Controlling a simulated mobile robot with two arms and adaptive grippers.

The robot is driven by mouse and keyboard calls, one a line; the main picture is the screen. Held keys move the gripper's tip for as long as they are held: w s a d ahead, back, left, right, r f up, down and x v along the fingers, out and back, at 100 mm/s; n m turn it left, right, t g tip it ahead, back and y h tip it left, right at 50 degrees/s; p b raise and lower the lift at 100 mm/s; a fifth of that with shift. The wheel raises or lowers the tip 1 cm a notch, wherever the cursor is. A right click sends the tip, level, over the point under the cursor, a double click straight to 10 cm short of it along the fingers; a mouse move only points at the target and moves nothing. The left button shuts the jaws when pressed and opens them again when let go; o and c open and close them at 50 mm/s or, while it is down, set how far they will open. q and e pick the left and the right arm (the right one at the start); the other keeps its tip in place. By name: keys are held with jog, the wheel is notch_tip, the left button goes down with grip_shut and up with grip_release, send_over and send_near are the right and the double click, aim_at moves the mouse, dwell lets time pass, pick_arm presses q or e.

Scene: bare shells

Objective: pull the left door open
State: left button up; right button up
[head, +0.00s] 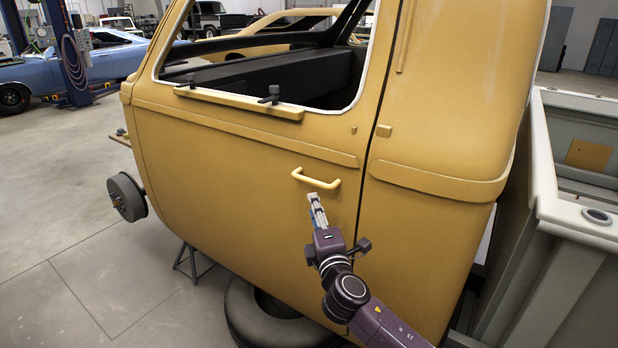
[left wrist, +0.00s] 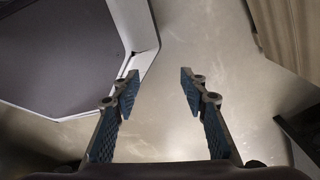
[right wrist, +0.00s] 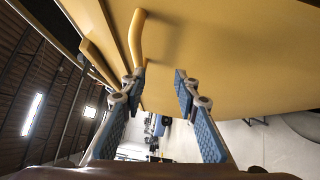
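The yellow left door (head: 235,170) of the truck cab looks closed, its rear edge along the dark seam. Its bar handle (head: 316,180) stands out near that seam. My right gripper (head: 315,203) is just below the handle in the head view, apart from it. In the right wrist view the handle (right wrist: 137,38) lies ahead of the left fingertip, and my right gripper (right wrist: 160,84) is open with nothing between its fingers. My left gripper (left wrist: 160,84) is open and empty above grey floor in the left wrist view. It is outside the head view.
A pale open truck bed (head: 570,200) stands right of the cab. A tyre (head: 265,312) and a stand (head: 192,262) are under the cab. A brake drum (head: 127,196) juts out at the front. The floor (head: 60,240) left of the cab is clear.

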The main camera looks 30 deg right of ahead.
aim_at(311, 183)
jog(key=shift+t, duration=0.4)
jog(key=w+d+r, duration=0.1)
jog(key=w, duration=0.1)
jog(key=w+r+p, duration=0.1)
jog(key=w, duration=0.1)
jog(key=w+d+r, duration=0.1)
jog(key=w+r, duration=0.1)
jog(key=shift+w+d+r, duration=0.1)
jog(key=shift+d, duration=0.25)
jog(key=shift+w+p, duration=0.2)
jog(key=shift+p, duration=0.1)
pick_arm(q)
jog(key=shift+s+d+r, duration=0.1)
jog(key=shift+d+r, duration=0.1)
jog(key=shift+r, duration=0.65)
jog(key=shift+s, duration=0.1)
jog(key=shift+s, duration=0.1)
pick_arm(e)
jog(key=shift+c, duration=0.6)
pick_arm(q)
jog(key=shift+s+a, duration=0.1)
pick_arm(e)
grip_shut()
